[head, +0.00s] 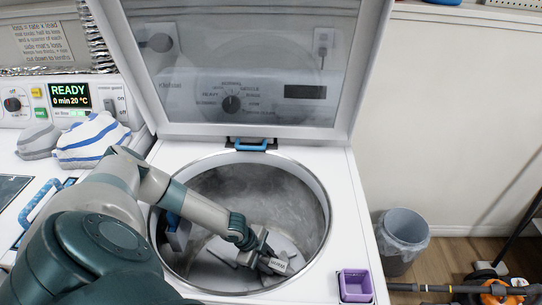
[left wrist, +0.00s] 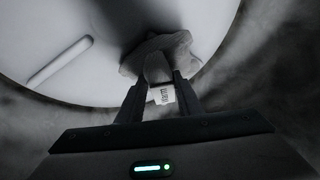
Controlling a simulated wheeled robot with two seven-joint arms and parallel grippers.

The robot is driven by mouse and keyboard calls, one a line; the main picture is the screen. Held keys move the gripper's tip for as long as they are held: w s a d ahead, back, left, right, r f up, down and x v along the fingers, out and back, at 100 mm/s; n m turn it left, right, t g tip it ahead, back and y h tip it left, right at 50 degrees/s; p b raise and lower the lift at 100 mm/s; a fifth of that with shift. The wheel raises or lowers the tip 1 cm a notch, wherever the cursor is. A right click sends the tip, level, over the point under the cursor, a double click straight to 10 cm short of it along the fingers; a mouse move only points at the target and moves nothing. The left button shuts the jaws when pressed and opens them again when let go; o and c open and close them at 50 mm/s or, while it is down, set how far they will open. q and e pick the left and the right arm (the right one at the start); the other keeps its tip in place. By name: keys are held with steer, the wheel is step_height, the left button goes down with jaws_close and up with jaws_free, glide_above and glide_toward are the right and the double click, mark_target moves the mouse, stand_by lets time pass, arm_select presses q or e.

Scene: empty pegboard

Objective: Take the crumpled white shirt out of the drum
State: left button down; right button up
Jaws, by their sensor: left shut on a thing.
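The drum (head: 300,185) is a round metal tub under a raised lid, open at the top. My left arm reaches down into it. My left gripper (head: 266,258) is low in the drum, right of its middle. In the left wrist view its fingers (left wrist: 160,88) are shut on the crumpled white shirt (left wrist: 152,47), which looks grey in the shade. A small white printed tag (left wrist: 164,95) hangs from it between the fingers. The shirt is small and bunched at the drum's pale floor (left wrist: 45,35). In the head view the gripper mostly hides it. My right gripper is not in view.
The raised lid (head: 240,75) stands behind the opening. A purple square cup (head: 355,285) sits near the front right corner of the top. A grey bin (head: 402,235) stands on the floor at right.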

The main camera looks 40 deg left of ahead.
arm_select(q)
steer(key=shift+r, duration=0.5)
step_height(320, 180, up, 9)
steer(key=shift+f+b, duration=0.15)
steer(key=shift+b, duration=0.15)
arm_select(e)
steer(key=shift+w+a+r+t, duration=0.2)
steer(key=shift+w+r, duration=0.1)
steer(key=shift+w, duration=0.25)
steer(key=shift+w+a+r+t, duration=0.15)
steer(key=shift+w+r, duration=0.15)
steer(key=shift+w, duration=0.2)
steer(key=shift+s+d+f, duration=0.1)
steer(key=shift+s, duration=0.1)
